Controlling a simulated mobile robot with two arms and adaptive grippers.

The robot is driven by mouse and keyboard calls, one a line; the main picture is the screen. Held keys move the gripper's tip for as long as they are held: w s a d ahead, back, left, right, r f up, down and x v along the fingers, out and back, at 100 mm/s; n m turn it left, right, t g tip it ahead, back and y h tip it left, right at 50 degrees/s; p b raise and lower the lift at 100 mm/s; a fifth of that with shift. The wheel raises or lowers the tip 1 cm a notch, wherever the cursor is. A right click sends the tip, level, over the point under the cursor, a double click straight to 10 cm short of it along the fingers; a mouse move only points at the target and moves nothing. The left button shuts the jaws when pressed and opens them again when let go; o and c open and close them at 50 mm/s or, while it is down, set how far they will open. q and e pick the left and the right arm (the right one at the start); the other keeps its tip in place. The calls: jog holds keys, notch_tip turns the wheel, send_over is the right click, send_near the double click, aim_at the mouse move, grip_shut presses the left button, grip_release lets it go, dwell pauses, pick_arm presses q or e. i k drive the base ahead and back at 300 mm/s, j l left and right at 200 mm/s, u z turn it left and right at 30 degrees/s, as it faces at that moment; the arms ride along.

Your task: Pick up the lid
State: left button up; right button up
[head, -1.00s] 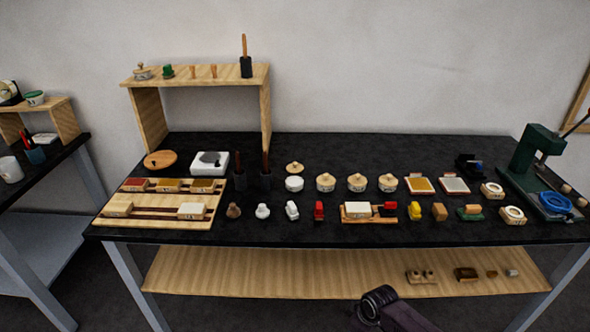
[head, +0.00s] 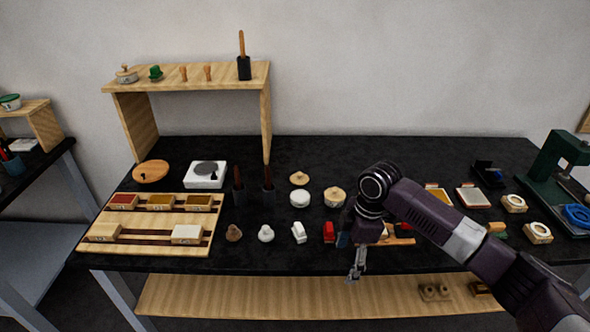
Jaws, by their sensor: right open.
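A pale wooden lid with a small knob (head: 300,178) lies on the black table, just behind a white round pot (head: 300,200). To its right stands a similar pot with its wooden lid on (head: 334,196). The other lidded pots of that row are hidden behind my right arm. My right gripper (head: 355,270) hangs with its fingers downward at the table's front edge, in front and to the right of the loose lid, apart from it. It is open, with nothing seen in it. My left gripper is out of view.
A wooden shelf (head: 186,84) stands at the back left of the table (head: 390,150). A round wooden board (head: 151,171), a white scale (head: 206,175) and a wooden tray (head: 150,216) are at left. Small stamps and blocks line the front. A green press (head: 556,170) stands at right.

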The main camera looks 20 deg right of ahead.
aim_at(299, 178)
jog(key=i, duration=1.5)
